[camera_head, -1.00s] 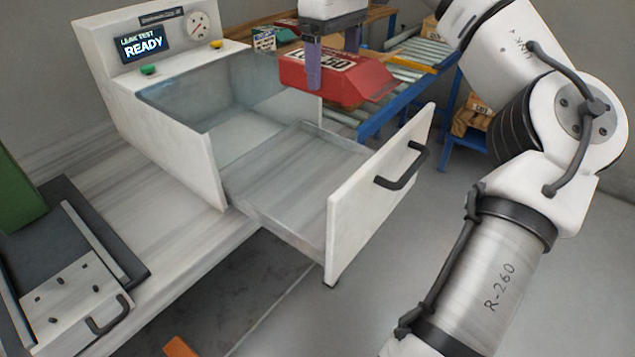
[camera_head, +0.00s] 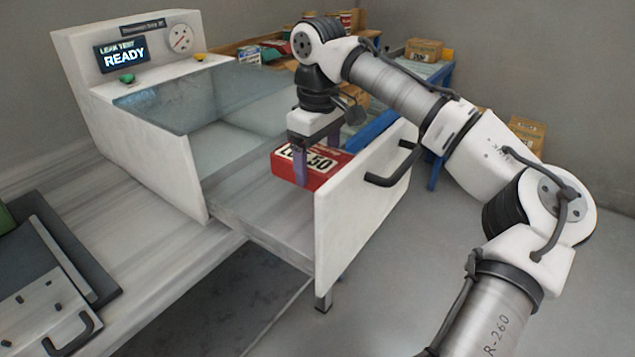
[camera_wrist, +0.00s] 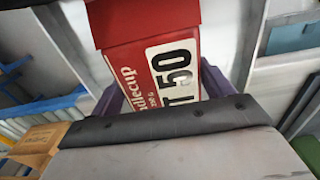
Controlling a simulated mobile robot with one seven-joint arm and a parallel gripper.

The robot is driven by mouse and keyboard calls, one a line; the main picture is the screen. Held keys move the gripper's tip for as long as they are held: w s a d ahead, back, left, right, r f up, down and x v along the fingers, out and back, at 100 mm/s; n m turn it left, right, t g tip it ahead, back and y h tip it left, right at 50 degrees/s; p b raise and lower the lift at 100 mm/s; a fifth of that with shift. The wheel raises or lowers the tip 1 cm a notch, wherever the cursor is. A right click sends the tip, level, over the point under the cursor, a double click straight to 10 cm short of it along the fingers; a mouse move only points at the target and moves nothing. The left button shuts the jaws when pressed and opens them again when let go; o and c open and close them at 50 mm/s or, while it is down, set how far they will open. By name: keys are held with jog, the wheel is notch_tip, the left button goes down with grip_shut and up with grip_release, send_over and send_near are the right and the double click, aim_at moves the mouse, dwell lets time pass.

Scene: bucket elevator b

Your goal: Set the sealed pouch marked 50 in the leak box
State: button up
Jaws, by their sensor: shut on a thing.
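The red pouch (camera_head: 312,168) with a white label ending in 50 is held by my gripper (camera_head: 318,165), which is shut on it. The pouch is over or on the open drawer (camera_head: 255,190) of the leak box (camera_head: 160,170), close to the drawer's white front panel (camera_head: 360,210). I cannot tell whether it touches the drawer floor. In the wrist view the pouch (camera_wrist: 155,50) shows red with a large 50, between the purple fingers. The leak box display (camera_head: 122,56) reads LEAK TEST READY.
A black handle (camera_head: 395,165) sticks out from the drawer front. Behind are a blue-framed roller conveyor (camera_head: 375,125) and cardboard boxes (camera_head: 415,50). A grey panel with a handle (camera_head: 45,290) lies at the lower left. The drawer floor left of the pouch is clear.

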aim_at(318, 156)
jog(key=shift+f, duration=2.4)
jog(key=shift+f, duration=0.1)
jog(key=o, duration=0.8)
jog(key=shift+c, duration=0.2)
notch_tip(318, 156, up, 12)
jog(key=shift+r+p, duration=0.1)
jog(key=shift+p, duration=0.25)
